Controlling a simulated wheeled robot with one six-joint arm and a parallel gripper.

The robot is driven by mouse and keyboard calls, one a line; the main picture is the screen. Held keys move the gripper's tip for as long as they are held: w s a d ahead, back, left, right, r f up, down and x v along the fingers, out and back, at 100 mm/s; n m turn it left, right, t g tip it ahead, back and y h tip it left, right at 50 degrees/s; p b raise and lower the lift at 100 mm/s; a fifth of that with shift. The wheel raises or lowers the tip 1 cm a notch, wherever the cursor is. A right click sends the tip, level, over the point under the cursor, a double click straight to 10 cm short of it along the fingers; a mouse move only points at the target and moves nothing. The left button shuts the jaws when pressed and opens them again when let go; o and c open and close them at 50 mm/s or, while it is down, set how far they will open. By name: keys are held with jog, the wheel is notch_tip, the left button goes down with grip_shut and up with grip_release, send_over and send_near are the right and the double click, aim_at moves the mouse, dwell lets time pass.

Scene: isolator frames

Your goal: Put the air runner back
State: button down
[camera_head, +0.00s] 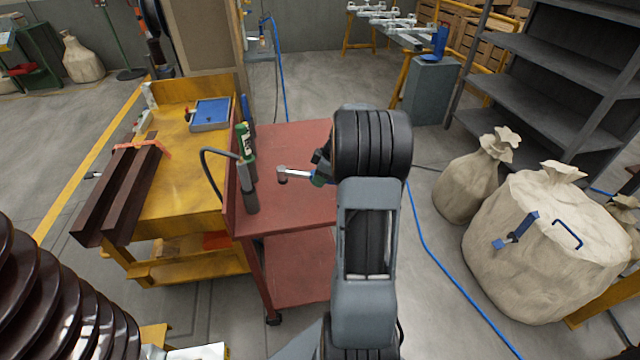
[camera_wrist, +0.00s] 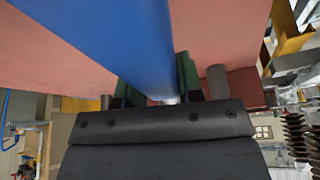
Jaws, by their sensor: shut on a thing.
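My gripper (camera_head: 319,178) is mostly hidden behind my own arm in the head view. It is over the red cart top (camera_head: 290,145), its height above it unclear. A tool with a silver head, apparently the air runner (camera_head: 284,174), sticks out to the left from the gripper. In the wrist view a long blue body (camera_wrist: 135,40) lies between the green-padded fingers of my gripper (camera_wrist: 155,82), which are shut on it. The red surface (camera_wrist: 225,30) shows behind it. Where the tool's resting place is, I cannot tell.
A yellow bench (camera_head: 185,165) with a blue tray (camera_head: 210,113) adjoins at left. Sacks (camera_head: 545,245) stand at right. Cart top is otherwise mostly clear.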

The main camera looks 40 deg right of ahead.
jog(key=shift+w+f, duration=0.1)
jog(key=shift+f, duration=1.45)
jog(key=shift+f, duration=0.15)
jog(key=c, duration=0.8)
grip_release()
